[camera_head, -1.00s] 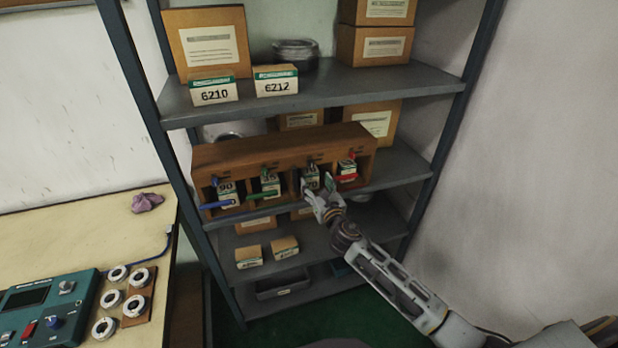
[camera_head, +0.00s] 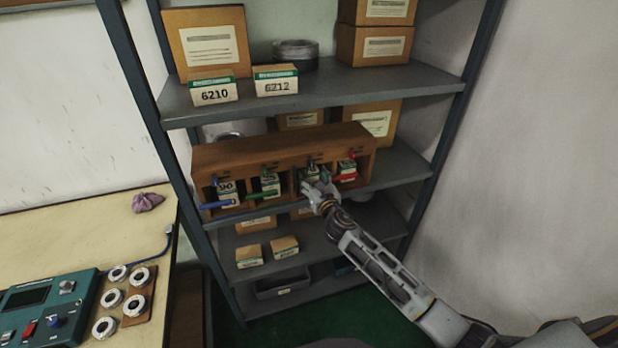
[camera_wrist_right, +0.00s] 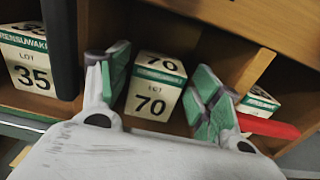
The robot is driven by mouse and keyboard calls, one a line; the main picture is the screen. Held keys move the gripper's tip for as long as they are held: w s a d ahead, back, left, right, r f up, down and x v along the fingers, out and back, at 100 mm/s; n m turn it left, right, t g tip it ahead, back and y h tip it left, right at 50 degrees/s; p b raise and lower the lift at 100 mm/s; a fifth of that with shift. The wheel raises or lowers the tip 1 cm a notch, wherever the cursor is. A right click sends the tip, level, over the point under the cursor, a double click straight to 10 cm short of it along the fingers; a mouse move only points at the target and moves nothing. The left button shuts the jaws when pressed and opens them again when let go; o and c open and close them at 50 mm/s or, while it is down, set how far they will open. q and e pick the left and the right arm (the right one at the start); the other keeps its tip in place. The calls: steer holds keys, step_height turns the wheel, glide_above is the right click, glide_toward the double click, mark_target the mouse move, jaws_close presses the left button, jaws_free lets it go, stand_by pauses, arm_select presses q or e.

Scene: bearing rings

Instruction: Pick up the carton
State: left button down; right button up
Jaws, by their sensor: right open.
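A small cream carton with a green band, marked "70" (camera_wrist_right: 150,100), stands in a compartment of the wooden rack. In the head view this carton (camera_head: 313,172) is mostly hidden behind my right gripper (camera_head: 316,190). In the right wrist view my right gripper (camera_wrist_right: 162,88) is open, with one green-padded finger on each side of the carton. A carton marked "35" (camera_wrist_right: 28,62) is in the compartment to the left. Another carton (camera_wrist_right: 258,101) is to the right, behind a red bar (camera_wrist_right: 270,127). My left gripper is out of view.
The wooden rack (camera_head: 270,150) sits on the middle shelf, with dividers between compartments. A blue bar (camera_head: 217,204), a green bar (camera_head: 262,195) and a dark bar (camera_wrist_right: 62,45) stick out in front. A shelf board (camera_head: 350,85) hangs above.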

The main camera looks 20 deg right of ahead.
steer(key=shift+w+a, duration=0.1)
steer(key=shift+w, duration=1.95)
steer(key=c, duration=1.2)
steer(key=shift+r, duration=0.1)
steer(key=shift+c, duration=0.4)
steer(key=shift+r, duration=0.15)
